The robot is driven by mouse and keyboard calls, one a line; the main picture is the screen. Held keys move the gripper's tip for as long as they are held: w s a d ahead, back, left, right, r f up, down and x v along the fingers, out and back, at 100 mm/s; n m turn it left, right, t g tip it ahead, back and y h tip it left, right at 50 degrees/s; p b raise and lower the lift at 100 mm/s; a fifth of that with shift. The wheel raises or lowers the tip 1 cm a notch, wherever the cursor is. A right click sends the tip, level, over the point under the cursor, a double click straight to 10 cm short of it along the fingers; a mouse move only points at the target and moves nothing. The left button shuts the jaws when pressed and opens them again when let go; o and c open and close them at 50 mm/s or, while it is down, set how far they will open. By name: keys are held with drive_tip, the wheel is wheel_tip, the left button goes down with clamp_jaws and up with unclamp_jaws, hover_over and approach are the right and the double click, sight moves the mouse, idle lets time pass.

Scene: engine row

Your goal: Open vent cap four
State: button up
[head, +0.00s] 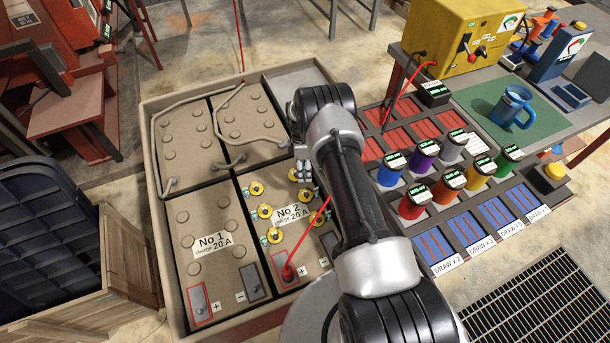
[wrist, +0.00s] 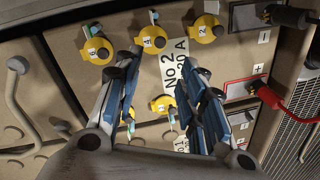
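Vent cap four (wrist: 152,40) is a yellow round cap marked 4, with a small pale blue-green tab beside it. It is the middle cap of the upper row in the wrist view, between cap two (wrist: 203,28) and another yellow cap (wrist: 97,50). It looks seated on the battery No 2 (wrist: 220,60). My gripper (wrist: 166,66) is open and empty; its two blue-and-grey fingers stand apart over the battery, just below cap four in that view. In the head view my gripper (head: 303,167) is above the caps and partly hidden by my arm, and the cap numbers are too small to read.
A red lead (wrist: 272,97) runs to the plus terminal, and a black lead (wrist: 285,15) is at the minus terminal. Battery No 1 (head: 207,215) stands to the left. A bench with coloured cans (head: 420,163) is to the right of my arm.

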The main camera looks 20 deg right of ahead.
drive_tip(key=shift+s+r+m, duration=0.1)
drive_tip(key=shift+r+m, duration=0.15)
drive_tip(key=shift+m, duration=0.05)
drive_tip(key=shift+c, duration=1.3)
wheel_tip(320, 180, up, 5)
drive_tip(key=m+t+p, duration=0.2)
drive_tip(key=m+p, duration=0.4)
drive_tip(key=m, duration=0.7)
hover_over(307, 194)
wheel_tip(307, 194, down, 18)
drive_tip(key=b, duration=0.6)
drive_tip(key=shift+r, duration=0.25)
drive_tip(key=shift+c, duration=0.3)
clamp_jaws()
